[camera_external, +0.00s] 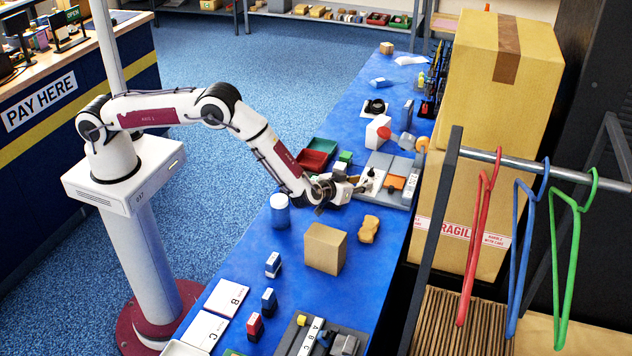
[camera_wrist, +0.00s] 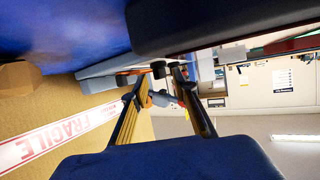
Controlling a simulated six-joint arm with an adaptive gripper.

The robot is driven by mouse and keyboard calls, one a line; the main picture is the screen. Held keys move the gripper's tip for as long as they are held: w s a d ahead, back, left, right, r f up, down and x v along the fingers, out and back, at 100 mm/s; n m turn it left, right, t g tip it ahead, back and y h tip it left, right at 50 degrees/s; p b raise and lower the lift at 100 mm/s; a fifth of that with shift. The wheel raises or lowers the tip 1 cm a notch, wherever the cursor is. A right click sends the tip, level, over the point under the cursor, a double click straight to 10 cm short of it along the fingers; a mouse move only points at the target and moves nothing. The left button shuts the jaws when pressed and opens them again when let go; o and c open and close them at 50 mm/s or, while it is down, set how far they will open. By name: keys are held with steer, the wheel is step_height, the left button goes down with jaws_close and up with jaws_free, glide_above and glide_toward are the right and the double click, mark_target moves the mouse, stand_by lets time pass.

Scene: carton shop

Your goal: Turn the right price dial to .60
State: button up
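My gripper (camera_external: 352,184) is low over the left edge of a grey panel (camera_external: 404,166) on the blue table. The panel carries an orange block (camera_external: 396,182) and pale upright parts. I cannot make out the right price dial or its numbers; my gripper may hide part of it. In the wrist view the two fingers of my gripper (camera_wrist: 166,72) stand apart with a gap between their tips. A small dark round part (camera_wrist: 158,69) shows at the tips; I cannot tell whether it is touched.
A brown box (camera_external: 325,248), a tan lumpy piece (camera_external: 368,229) and a blue-and-white cylinder (camera_external: 280,211) stand near my gripper. Red and green trays (camera_external: 318,151) lie behind it. A large carton (camera_external: 490,130) and a hanger rail (camera_external: 540,168) stand at the right.

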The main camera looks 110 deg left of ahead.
steer(key=shift+w+a+f, duration=0.2)
steer(key=shift+a, duration=0.3)
jaws_close()
steer(key=shift+a+r+m+t+h, duration=0.1)
steer(key=shift+m+t+h, duration=0.2)
steer(key=shift+m+t, duration=0.2)
stand_by(0.4)
jaws_free()
steer(key=shift+s, duration=0.1)
